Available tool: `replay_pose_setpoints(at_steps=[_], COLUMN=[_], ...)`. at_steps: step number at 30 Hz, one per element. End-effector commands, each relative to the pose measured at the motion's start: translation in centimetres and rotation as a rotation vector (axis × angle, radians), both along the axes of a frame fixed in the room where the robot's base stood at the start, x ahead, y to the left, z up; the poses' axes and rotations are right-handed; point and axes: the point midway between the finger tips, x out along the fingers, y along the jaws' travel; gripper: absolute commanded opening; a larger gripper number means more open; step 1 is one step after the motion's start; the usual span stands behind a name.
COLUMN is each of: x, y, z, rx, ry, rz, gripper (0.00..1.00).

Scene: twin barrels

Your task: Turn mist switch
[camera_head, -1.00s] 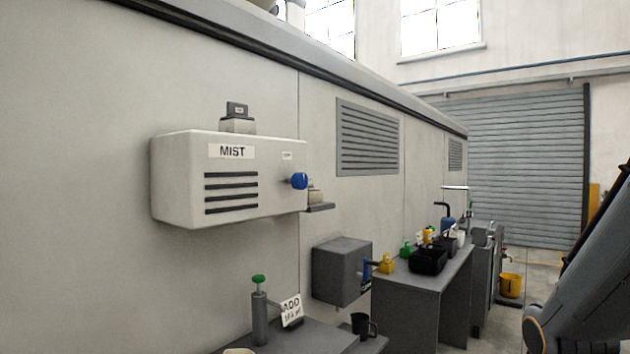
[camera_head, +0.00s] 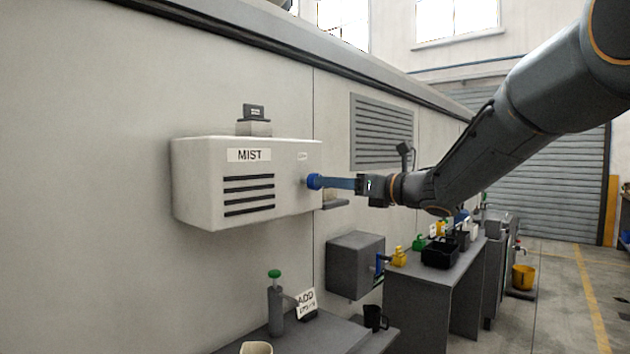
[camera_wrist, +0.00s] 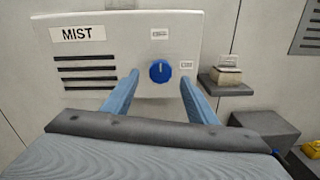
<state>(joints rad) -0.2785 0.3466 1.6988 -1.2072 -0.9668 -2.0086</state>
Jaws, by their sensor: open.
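The mist switch is a round blue knob (camera_wrist: 160,72) with a pale pointer line, set on the face of a white wall box (camera_head: 192,180) labelled MIST. In the wrist view the pointer stands about upright. Two small labels (camera_wrist: 159,34) sit above and to the right of the knob. My gripper (camera_wrist: 160,88) is open, with one blue finger to the left of the knob and the other to its right.
A small shelf with a beige item (camera_wrist: 226,76) stands right of the box. Below are a grey wall box (camera_head: 352,266), a bench with a black tray (camera_head: 440,255), and a green-topped bottle (camera_head: 275,305) beside an ADD sign.

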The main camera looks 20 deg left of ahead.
Motion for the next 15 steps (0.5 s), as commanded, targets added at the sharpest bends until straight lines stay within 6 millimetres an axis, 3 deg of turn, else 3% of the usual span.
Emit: replay_pose_setpoints(at_steps=[9,15], x=[1.8,2.7], y=[4.4,6.1], z=[0.1,0.0], rx=[0.0,0.001], ry=[0.003,0.005], rz=[0.0,-0.003], gripper=[0.52,0.52])
